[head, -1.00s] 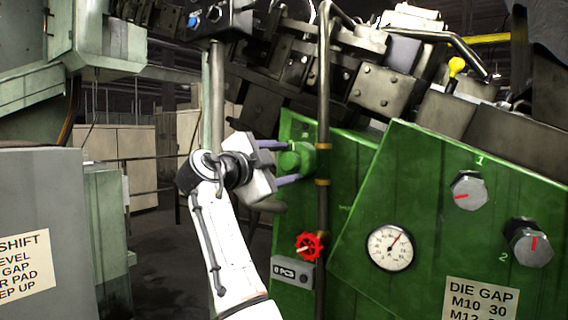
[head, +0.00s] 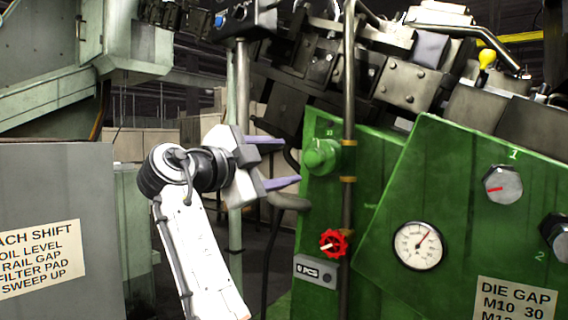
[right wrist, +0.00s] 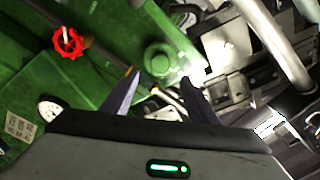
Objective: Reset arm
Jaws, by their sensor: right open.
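My right arm comes up from the bottom of the head view. Its gripper (head: 281,164) is open and empty, with two pale purple fingers pointing right. The fingertips are to the left of a round green knob (head: 322,157) on the green machine, with a gap between. In the right wrist view the open fingers (right wrist: 160,95) also show, with the green knob (right wrist: 157,61) beyond them and nothing between them. My left gripper is in neither view.
The green machine (head: 440,180) carries a red valve wheel (head: 333,243), a dial gauge (head: 418,245), numbered knobs and a vertical pipe (head: 349,90). A grey cabinet (head: 50,180) with a notice stands at left. Dark floor shows between them.

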